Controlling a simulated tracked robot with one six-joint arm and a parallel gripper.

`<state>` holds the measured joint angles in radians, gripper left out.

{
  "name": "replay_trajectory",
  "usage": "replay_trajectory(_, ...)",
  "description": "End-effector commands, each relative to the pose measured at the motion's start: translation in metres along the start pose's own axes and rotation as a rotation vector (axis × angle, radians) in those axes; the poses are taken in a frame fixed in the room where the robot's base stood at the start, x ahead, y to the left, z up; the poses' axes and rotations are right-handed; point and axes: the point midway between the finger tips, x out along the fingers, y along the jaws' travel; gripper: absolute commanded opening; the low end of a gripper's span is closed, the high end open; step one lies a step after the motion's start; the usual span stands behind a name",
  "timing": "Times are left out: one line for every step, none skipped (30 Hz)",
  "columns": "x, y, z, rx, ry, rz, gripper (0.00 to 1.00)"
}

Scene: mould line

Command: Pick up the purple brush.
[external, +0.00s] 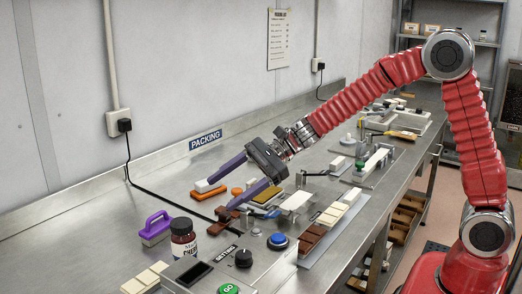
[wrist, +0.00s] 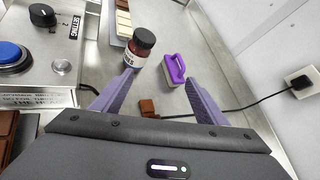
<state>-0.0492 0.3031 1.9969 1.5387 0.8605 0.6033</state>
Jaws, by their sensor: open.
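The purple brush (external: 155,229) has a loop handle and a pale bristle block. It stands upright on the steel bench at the left in the external view. In the wrist view the brush (wrist: 174,71) lies ahead, near the right fingertip in the picture, with its handle upward. My gripper (external: 220,195) has two long purple fingers, spread apart with nothing held between them. In the external view it hangs to the right of the brush, clearly apart from it. The fingertips also show in the wrist view (wrist: 160,79).
A dark bottle with a label (external: 183,242) stands right beside the brush. A brown piece (wrist: 147,108) lies below the gripper. A control panel with a blue button (external: 278,241) and a black knob (external: 243,258) is at the front. A black cable (external: 145,190) runs along the wall side.

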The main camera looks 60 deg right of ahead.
Motion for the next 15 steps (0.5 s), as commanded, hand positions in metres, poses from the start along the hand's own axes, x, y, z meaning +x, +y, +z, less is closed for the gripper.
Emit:
replay_trajectory(0.01, -0.007, -0.008, 0.057, -0.011, -0.015, 0.67)
replay_trajectory(0.015, -0.011, -0.012, 0.092, -0.018, -0.026, 0.67)
replay_trajectory(0.021, -0.016, -0.016, 0.135, -0.027, -0.04, 0.67)
replay_trajectory(0.025, -0.02, -0.019, 0.164, -0.034, -0.05, 0.67)
replay_trajectory(0.029, -0.024, -0.022, 0.189, -0.04, -0.059, 0.67)
replay_trajectory(0.033, -0.027, -0.026, 0.22, -0.046, -0.069, 0.67)
replay_trajectory(0.035, -0.03, -0.028, 0.238, -0.05, -0.076, 0.67)
replay_trajectory(0.037, -0.031, -0.029, 0.252, -0.053, -0.08, 0.67)
replay_trajectory(0.039, -0.033, -0.031, 0.267, -0.056, -0.086, 0.67)
replay_trajectory(0.04, -0.034, -0.032, 0.274, -0.058, -0.089, 0.67)
replay_trajectory(0.04, -0.035, -0.032, 0.278, -0.059, -0.091, 0.67)
replay_trajectory(0.04, -0.035, -0.032, 0.281, -0.06, -0.092, 0.67)
replay_trajectory(0.04, -0.035, -0.032, 0.281, -0.06, -0.092, 0.67)
replay_trajectory(0.04, -0.035, -0.032, 0.281, -0.06, -0.092, 0.67)
replay_trajectory(0.04, -0.035, -0.032, 0.28, -0.06, -0.092, 0.67)
